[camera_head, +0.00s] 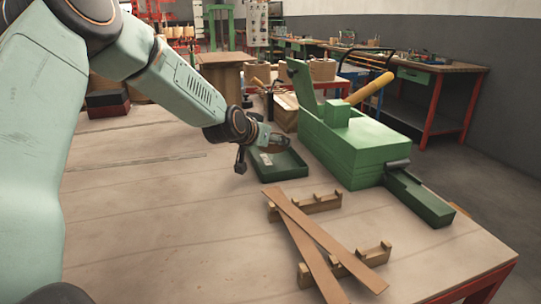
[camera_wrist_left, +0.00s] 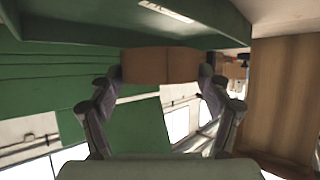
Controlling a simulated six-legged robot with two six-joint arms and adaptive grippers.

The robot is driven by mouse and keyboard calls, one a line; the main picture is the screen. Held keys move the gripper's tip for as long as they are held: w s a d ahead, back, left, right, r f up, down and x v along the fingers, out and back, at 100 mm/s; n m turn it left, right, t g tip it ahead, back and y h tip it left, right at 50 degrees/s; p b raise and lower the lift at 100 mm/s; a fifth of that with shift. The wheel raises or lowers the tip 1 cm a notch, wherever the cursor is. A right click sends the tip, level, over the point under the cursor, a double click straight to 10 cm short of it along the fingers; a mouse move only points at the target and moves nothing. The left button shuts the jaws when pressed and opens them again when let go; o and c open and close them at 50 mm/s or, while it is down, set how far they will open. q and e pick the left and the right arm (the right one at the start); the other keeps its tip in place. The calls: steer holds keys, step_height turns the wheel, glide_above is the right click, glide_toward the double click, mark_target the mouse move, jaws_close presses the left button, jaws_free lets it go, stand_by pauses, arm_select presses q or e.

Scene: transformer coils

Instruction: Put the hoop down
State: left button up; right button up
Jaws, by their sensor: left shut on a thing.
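The hoop (camera_wrist_left: 160,66) shows in the left wrist view as a brown, smooth-faced band between my left fingertips. My left gripper (camera_wrist_left: 160,84) is shut on it, with one finger at each side. In the head view my left gripper (camera_head: 276,144) is at the green tray (camera_head: 284,173), over its far part. The hoop is small and mostly hidden there, and I cannot tell whether it touches the tray. My right gripper is not in view.
A green machine with a yellow handle (camera_head: 345,140) stands right of the tray. Two crossed brown strips (camera_head: 316,240) lie on notched wooden blocks (camera_head: 372,257) in front. A wooden box (camera_head: 222,73) stands behind. The table's left middle (camera_head: 150,220) is clear.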

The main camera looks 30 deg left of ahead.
mark_target(266, 149)
arm_select(q)
step_height(266, 149, down, 3)
steer(key=shift+f+b, duration=0.15)
steer(key=shift+b, duration=0.45)
steer(key=shift+w+f, duration=0.15)
steer(key=o, duration=0.7)
steer(key=shift+f, duration=0.15)
steer(key=shift+c, duration=0.2)
